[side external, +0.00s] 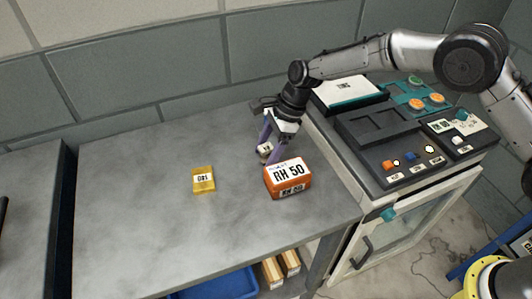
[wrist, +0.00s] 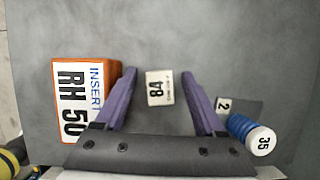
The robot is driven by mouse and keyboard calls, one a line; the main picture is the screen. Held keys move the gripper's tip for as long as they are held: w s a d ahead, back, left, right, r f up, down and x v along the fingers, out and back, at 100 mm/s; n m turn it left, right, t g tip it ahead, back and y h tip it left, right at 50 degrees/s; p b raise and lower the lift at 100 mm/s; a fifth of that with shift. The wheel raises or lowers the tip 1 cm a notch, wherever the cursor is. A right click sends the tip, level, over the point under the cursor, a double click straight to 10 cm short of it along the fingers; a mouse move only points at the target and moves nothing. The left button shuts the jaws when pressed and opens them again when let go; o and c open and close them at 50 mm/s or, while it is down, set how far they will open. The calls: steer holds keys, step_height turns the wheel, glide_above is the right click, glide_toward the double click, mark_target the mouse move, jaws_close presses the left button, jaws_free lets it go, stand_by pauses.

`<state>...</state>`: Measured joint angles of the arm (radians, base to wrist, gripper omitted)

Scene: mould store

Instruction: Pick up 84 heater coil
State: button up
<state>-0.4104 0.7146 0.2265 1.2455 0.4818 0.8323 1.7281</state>
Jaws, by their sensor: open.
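The 84 heater coil shows as a small whitish block with a black "84" (wrist: 159,87) in the wrist view, lying on the grey bench between my finger pads. In the side view it is the small white piece (side external: 264,149) beside my fingers, partly hidden. My gripper (side external: 270,154) points down over it, with its purple fingers apart. In the wrist view my gripper (wrist: 159,76) has one finger on each side of the block, with a gap on both sides. Whether the fingertips are down at its level is hard to tell.
An orange "RH 50" box (side external: 288,178) stands close beside one finger; it also shows in the wrist view (wrist: 86,90). A blue ribbed piece marked 35 (wrist: 250,133) and a grey piece marked 2 (wrist: 232,107) lie beside the other finger. A yellow box (side external: 203,180) sits left.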

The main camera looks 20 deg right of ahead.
jaws_close()
steer(key=shift+r, duration=0.2)
stand_by(0.3)
